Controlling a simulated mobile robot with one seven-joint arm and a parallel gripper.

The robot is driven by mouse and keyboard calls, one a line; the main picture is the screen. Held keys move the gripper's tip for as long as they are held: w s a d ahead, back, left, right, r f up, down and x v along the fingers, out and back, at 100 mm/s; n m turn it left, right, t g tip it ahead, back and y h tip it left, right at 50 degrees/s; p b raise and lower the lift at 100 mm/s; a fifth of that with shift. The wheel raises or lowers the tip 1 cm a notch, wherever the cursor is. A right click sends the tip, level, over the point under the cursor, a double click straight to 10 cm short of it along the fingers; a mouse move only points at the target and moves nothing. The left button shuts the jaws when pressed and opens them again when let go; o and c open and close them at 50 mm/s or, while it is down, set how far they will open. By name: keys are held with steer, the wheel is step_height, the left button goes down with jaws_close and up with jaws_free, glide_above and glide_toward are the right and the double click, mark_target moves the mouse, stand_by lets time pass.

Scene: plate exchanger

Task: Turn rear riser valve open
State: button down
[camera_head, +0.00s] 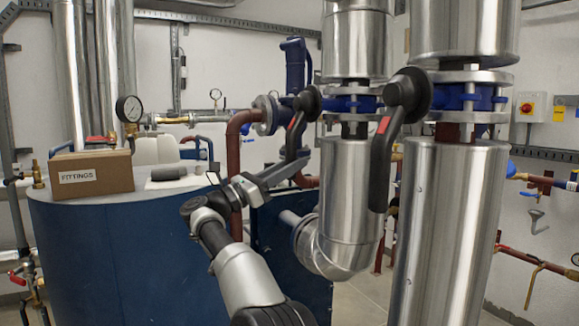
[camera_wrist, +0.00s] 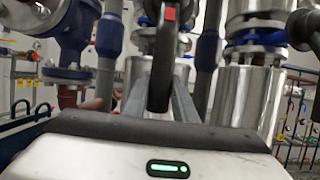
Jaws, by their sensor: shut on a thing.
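The rear riser valve (camera_head: 350,103) is a blue body between two silver flanges on the rear insulated pipe. Its black lever (camera_head: 297,130), with a red mark, hangs down and slightly left from a round black hub. My gripper (camera_head: 296,171) reaches in from the lower left and is shut on the lower part of this lever. In the wrist view the black lever (camera_wrist: 159,70) with its red mark stands between my two grey fingers. The lever's lower tip is partly hidden by the gripper.
A nearer riser has its own blue valve (camera_head: 470,97) and a long black lever (camera_head: 381,165) hanging down, right of my gripper. A blue tank (camera_head: 115,255) carries a cardboard FITTINGS box (camera_head: 92,175). Red-brown pipe (camera_head: 234,150) runs behind my gripper.

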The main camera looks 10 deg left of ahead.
steer(key=shift+a+r, duration=0.1)
steer(key=shift+r, duration=0.15)
steer(key=c, duration=1.4)
jaws_free()
steer(key=shift+w+f, duration=0.1)
steer(key=shift+c, duration=0.2)
steer(key=shift+f, duration=0.15)
